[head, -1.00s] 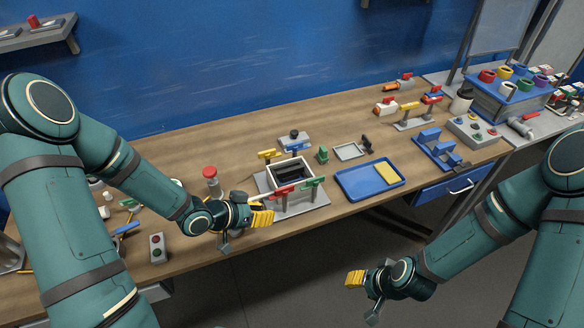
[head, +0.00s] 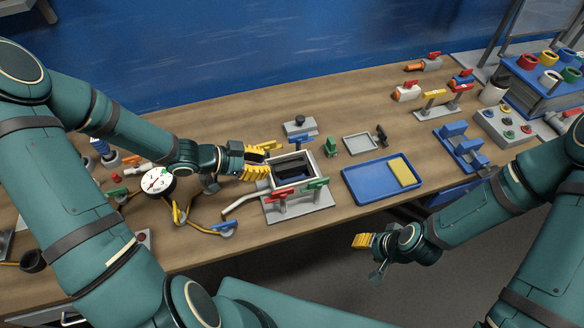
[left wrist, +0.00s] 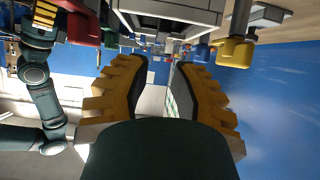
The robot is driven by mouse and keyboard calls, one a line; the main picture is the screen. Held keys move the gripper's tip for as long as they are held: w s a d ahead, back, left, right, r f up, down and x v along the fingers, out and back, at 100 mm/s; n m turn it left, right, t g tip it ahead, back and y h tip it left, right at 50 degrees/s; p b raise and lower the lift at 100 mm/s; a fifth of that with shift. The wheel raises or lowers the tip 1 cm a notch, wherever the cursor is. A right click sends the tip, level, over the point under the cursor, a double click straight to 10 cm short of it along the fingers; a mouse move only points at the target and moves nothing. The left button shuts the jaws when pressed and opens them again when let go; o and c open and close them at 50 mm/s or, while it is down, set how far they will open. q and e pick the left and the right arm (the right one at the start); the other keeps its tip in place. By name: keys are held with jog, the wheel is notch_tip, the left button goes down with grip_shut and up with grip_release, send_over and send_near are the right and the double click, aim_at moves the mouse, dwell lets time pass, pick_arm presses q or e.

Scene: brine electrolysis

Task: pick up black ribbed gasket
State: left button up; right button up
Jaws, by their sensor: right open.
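A white-framed cell (head: 312,160) stands on a grey base plate in the middle of the bench in the head view. Dark ribbed material (head: 292,171) shows inside its opening; I cannot tell whether this is the black ribbed gasket. A black ring (head: 33,261) lies at the far left, with no ribs that I can make out. My left gripper (head: 260,161) is at the cell's left side. In the left wrist view its yellow fingers (left wrist: 158,88) are apart with nothing seen held. My right gripper (head: 364,241) is open and empty in front of the bench.
Red (head: 280,194) and green (head: 311,184) valve handles stand at the cell's front. A blue tray (head: 357,184) with a yellow block lies to its right. A round gauge (head: 157,182) and yellow tubing crowd the left. A blue rack (head: 459,146) stands further right. Open bench lies behind.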

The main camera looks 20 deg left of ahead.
aim_at(290, 167)
pick_arm(q)
jog(key=x, duration=0.4)
jog(key=shift+b, duration=0.35)
jog(key=b+x, duration=0.1)
jog(key=x, duration=0.4)
jog(key=shift+w+a+f, duration=0.1)
jog(key=shift+f, duration=0.15)
grip_shut()
